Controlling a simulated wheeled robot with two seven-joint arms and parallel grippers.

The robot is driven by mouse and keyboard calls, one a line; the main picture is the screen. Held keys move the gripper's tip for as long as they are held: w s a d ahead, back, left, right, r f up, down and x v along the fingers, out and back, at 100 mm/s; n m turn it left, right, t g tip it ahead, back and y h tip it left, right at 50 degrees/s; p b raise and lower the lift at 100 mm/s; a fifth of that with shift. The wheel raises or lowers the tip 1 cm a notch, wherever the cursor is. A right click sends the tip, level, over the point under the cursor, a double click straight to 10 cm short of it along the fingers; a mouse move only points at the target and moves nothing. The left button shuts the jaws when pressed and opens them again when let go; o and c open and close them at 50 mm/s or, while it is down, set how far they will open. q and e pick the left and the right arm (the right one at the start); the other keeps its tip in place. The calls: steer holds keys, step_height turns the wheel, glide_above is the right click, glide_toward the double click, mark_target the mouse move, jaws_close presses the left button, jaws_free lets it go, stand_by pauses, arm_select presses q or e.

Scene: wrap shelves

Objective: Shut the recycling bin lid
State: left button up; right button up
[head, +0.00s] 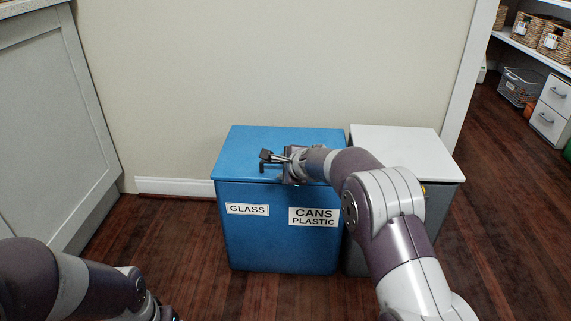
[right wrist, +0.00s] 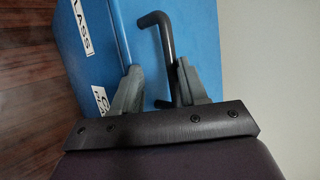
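The blue recycling bin (head: 262,245) stands against the wall, with GLASS and CANS PLASTIC labels on its front. Its blue lid (head: 270,137) lies flat on top and looks down. My right gripper (head: 268,160) is low over the lid's front edge, pointing left. In the right wrist view its two fingers are apart, with the dark bent handle (right wrist: 155,20) between them, close to the right finger. Whether they touch is unclear.
A grey bin with a white lid (head: 400,140) stands close on the right of the blue one. A grey cabinet (head: 45,120) is on the left. Shelves with baskets (head: 555,40) are at the far right. The wooden floor left of the bin is clear.

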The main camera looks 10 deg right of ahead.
steer(key=shift+s+f, duration=0.25)
steer(key=shift+f, duration=0.35)
steer(key=shift+s+r, duration=0.15)
steer(key=shift+s, duration=0.05)
steer(key=r+p+v, duration=0.1)
steer(key=v, duration=1.1)
steer(key=shift+p, duration=0.4)
steer(key=shift+w+r, duration=0.15)
